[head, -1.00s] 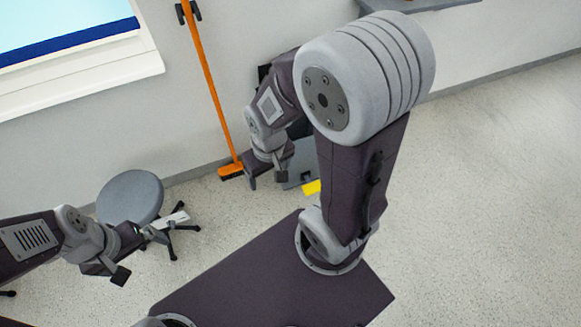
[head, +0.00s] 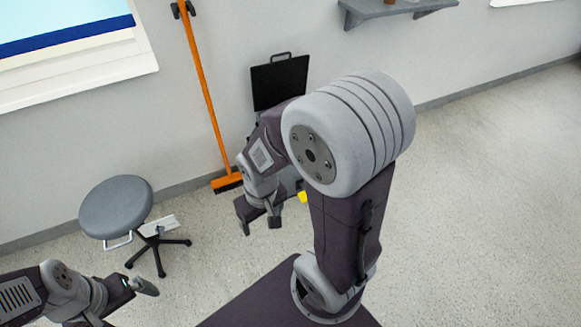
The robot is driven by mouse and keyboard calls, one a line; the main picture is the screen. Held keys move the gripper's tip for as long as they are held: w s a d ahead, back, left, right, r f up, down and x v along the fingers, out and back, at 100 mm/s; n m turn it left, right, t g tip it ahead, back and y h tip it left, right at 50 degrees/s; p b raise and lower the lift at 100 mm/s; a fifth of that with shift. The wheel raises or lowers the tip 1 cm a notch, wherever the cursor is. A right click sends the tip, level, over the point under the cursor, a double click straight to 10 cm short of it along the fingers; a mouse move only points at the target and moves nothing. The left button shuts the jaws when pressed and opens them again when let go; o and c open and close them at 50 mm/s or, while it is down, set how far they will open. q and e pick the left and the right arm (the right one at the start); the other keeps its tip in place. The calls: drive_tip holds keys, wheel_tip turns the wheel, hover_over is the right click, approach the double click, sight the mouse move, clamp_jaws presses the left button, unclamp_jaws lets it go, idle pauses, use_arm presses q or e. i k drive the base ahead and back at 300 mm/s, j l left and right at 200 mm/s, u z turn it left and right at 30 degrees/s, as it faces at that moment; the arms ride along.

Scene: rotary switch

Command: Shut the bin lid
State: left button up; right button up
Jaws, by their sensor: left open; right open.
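The bin lid (head: 280,84) is a black panel with a handle on its top edge. It stands raised, upright against the wall. The bin's body below it is mostly hidden behind my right arm; a yellow piece (head: 303,197) shows low beside the arm. My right gripper (head: 260,223) is open and empty, pointing down, lower in the picture than the lid and apart from it. My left gripper (head: 121,303) is open and empty at the lower left, far from the bin.
An orange broom (head: 207,92) leans on the wall left of the bin. A grey round stool (head: 116,207) stands at the left, with a white object (head: 160,226) by its legs. A grey wall shelf (head: 385,10) is at the upper right. Floor at the right is clear.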

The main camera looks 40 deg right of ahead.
sight(274, 82)
drive_tip(key=z, duration=1.25)
